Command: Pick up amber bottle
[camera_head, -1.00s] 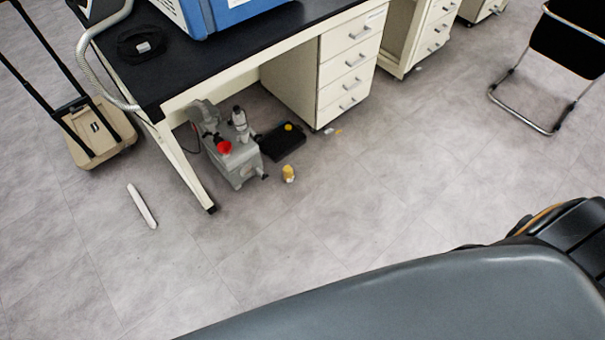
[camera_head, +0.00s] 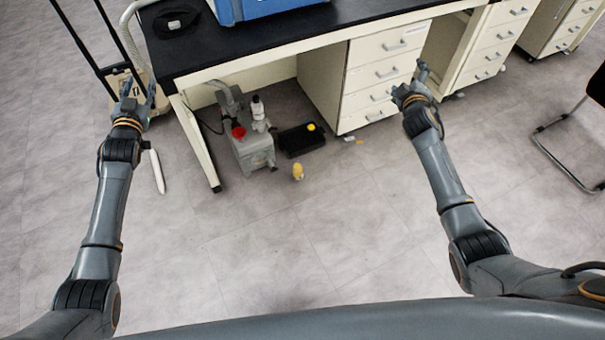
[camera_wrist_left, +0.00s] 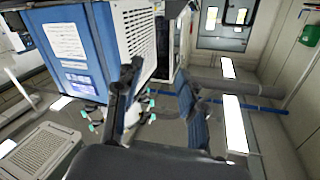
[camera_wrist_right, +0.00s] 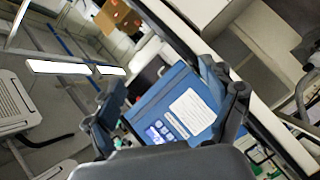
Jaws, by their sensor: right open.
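No amber bottle can be made out for certain. A small yellow-amber object (camera_head: 298,171) stands on the floor in front of the bench in the head view; it is too small to tell whether it is a bottle. My left gripper (camera_head: 138,92) is open and empty in front of the bench's left end, far from that object. Its spread fingers show in the left wrist view (camera_wrist_left: 160,100). My right gripper (camera_head: 413,80) is open and empty in front of the drawers. Its fingers are apart in the right wrist view (camera_wrist_right: 170,110).
A black-topped bench (camera_head: 320,30) spans the back, with a blue machine (camera_head: 250,8) and a dark round item (camera_head: 175,22) on top. A grey pump (camera_head: 250,148) and a black tray (camera_head: 300,143) are below. Drawers (camera_head: 385,75) stand right. Open floor lies in front.

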